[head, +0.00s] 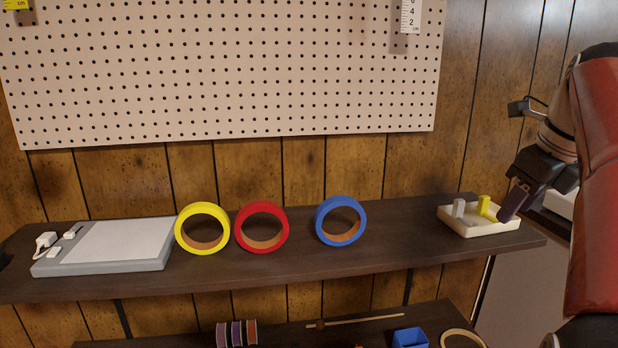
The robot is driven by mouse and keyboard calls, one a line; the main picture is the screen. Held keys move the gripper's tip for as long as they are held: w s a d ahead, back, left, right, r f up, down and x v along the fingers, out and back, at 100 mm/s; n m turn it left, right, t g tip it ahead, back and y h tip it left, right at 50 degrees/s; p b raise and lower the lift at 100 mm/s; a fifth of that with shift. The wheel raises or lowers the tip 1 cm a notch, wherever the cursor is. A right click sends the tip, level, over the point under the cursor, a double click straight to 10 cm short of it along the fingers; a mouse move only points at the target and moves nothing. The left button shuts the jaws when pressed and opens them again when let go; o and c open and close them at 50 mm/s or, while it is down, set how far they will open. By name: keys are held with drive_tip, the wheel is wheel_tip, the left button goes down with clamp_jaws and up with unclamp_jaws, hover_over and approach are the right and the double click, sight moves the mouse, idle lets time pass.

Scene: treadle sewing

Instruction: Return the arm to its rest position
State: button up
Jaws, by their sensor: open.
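My arm comes in from the right edge of the head view, with a red link in front and a dark wrist behind it. My gripper (510,208) points down and to the left at the right side of a cream tray (480,232) on the shelf. Its dark fingers overlap the tray's right part in the picture. The jaws are open, and nothing shows held between them. I cannot tell whether the fingertips touch the tray. A yellow piece (485,205) and a grey piece (459,208) stand in the tray, left of the fingers.
On the dark shelf (400,245) stand yellow (180,230), red (239,228) and blue (320,220) tape rolls and a light pad (100,268). A pegboard (220,75) hangs above. Below are spools (237,334), a stick (360,320) and a blue box (409,338).

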drive_tip(key=s+a+f+n, duration=0.1)
drive_tip(key=a+f+n, duration=0.4)
drive_tip(key=a+n, duration=0.4)
drive_tip(key=s+a+f+n, duration=0.5)
drive_tip(key=f+n, duration=0.4)
drive_tip(key=n, duration=0.2)
drive_tip(key=s+a+f+n+t, duration=0.1)
drive_tip(key=s+a+f+n, duration=0.5)
drive_tip(key=n, duration=0.5)
wheel_tip(320, 180, down, 3)
drive_tip(key=shift+s+a+r+n, duration=0.1)
drive_tip(key=shift+s+a+n, duration=0.15)
drive_tip(key=shift+a, duration=0.65)
